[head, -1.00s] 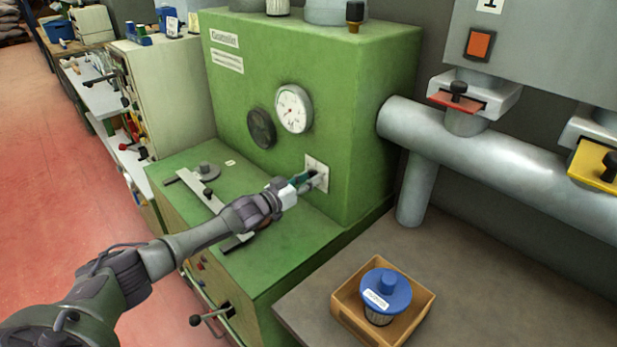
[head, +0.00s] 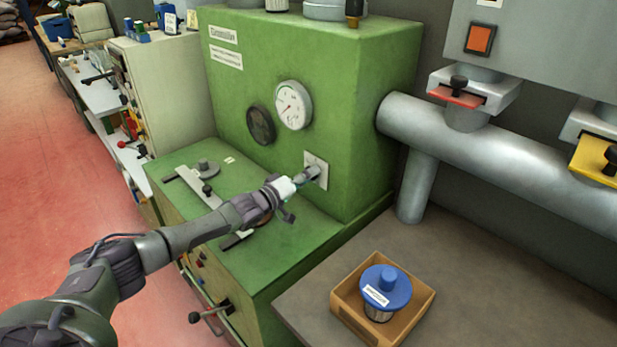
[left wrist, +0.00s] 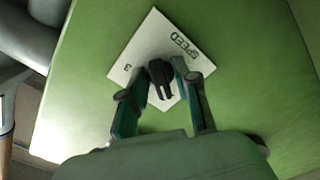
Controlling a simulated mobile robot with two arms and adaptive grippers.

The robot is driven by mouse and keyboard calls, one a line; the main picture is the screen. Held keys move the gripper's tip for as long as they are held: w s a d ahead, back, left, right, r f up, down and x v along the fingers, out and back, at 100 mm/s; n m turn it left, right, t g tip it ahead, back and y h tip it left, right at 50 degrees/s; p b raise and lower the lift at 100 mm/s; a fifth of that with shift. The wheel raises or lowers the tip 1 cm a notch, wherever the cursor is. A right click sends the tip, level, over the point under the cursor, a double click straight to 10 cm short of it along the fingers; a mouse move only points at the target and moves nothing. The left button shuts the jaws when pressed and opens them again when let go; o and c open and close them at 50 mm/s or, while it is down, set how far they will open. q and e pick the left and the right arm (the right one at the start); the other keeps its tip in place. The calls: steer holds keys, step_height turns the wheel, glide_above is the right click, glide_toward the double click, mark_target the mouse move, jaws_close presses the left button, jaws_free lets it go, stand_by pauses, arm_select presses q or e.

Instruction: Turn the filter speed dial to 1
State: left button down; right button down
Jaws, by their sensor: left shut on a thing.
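The filter speed dial is a small black knob (left wrist: 160,77) on a white square plate (left wrist: 134,50) marked "SPEED", with a "3" visible near the plate's left corner in the left wrist view. In the head view the plate (head: 322,162) sits on the front of the green machine, below and right of the gauges. My left gripper (left wrist: 162,82) is at the plate, its two fingers on either side of the knob and shut on it. In the head view the left gripper (head: 307,176) hides most of the knob. My right gripper is not in view.
The green machine (head: 375,80) carries a white gauge (head: 293,105) and a dark gauge (head: 261,125). A grey pipe (head: 500,168) runs right of it. A blue-lidded filter (head: 385,287) stands in a cardboard box (head: 350,315) on the grey bench. A metal bar fixture lies on the green ledge.

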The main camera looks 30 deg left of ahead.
arm_select(q)
steer(key=shift+n, duration=0.5)
steer(key=c, duration=1.2)
jaws_free()
steer(key=shift+o, duration=0.2)
steer(key=v, duration=1.2)
